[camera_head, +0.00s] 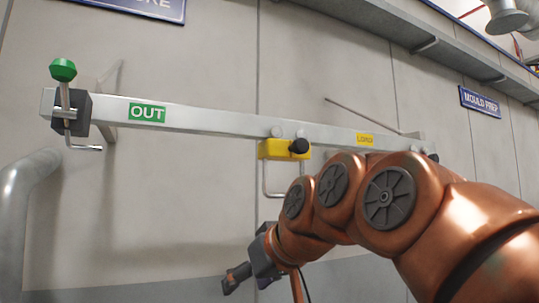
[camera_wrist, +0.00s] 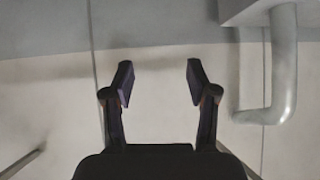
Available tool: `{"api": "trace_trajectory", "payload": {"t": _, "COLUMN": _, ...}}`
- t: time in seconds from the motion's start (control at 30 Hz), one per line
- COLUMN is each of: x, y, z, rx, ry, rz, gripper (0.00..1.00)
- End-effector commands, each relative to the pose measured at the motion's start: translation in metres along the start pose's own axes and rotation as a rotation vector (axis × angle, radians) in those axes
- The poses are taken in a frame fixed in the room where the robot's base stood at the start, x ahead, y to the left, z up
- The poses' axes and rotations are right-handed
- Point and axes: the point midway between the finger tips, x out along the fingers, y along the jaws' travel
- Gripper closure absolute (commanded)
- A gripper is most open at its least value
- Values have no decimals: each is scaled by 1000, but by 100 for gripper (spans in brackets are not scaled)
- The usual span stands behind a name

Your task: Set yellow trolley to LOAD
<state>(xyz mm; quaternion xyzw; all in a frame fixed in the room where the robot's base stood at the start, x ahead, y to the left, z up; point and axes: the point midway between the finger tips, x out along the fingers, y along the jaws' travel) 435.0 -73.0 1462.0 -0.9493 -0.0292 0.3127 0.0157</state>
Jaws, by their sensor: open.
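The yellow trolley (camera_head: 272,149) hangs on a grey metal rail (camera_head: 215,124), with a black knob at its right end and a wire loop below it. A yellow label (camera_head: 365,140), with small text that looks like LOAD, is on the rail to the right of the trolley. A green OUT label (camera_head: 147,113) is on the rail to the left. My gripper (camera_head: 243,284) is below the trolley and apart from it. In the wrist view my gripper (camera_wrist: 160,82) is open, with nothing between its fingers.
A black block with a green knob (camera_head: 63,70) and a hook is at the rail's left end. My arm covers part of the rail's right end. A grey pipe (camera_head: 25,205) stands at the left and also shows in the wrist view (camera_wrist: 284,75). A MOULD PREP sign (camera_head: 479,102) is on the wall.

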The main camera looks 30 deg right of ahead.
Motion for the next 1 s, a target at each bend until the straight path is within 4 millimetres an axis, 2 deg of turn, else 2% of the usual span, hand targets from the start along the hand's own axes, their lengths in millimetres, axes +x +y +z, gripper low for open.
{"api": "trace_trajectory", "payload": {"t": 0.03, "x": -15, "y": 11, "z": -19, "rx": -6, "ry": 68, "rz": 18, "gripper": 42}}
{"api": "trace_trajectory", "payload": {"t": 0.1, "x": -41, "y": 23, "z": -46, "rx": -20, "ry": 158, "rz": 41, "gripper": 42}}
{"api": "trace_trajectory", "payload": {"t": 0.17, "x": -64, "y": 33, "z": -65, "rx": -35, "ry": 232, "rz": 65, "gripper": 42}}
{"api": "trace_trajectory", "payload": {"t": 0.3, "x": -123, "y": 54, "z": -103, "rx": -72, "ry": 396, "rz": 128, "gripper": 42}}
{"api": "trace_trajectory", "payload": {"t": 0.4, "x": -161, "y": 64, "z": -120, "rx": -98, "ry": 489, "rz": 171, "gripper": 42}}
{"api": "trace_trajectory", "payload": {"t": 0.53, "x": -198, "y": 72, "z": -133, "rx": -123, "ry": 573, "rz": 215, "gripper": 42}}
{"api": "trace_trajectory", "payload": {"t": 0.6, "x": -210, "y": 74, "z": -136, "rx": -132, "ry": 598, "rz": 229, "gripper": 42}}
{"api": "trace_trajectory", "payload": {"t": 0.73, "x": -219, "y": 76, "z": -140, "rx": -140, "ry": 620, "rz": 241, "gripper": 42}}
{"api": "trace_trajectory", "payload": {"t": 1.0, "x": -205, "y": 80, "z": -155, "rx": -141, "ry": 622, "rz": 243, "gripper": 42}}
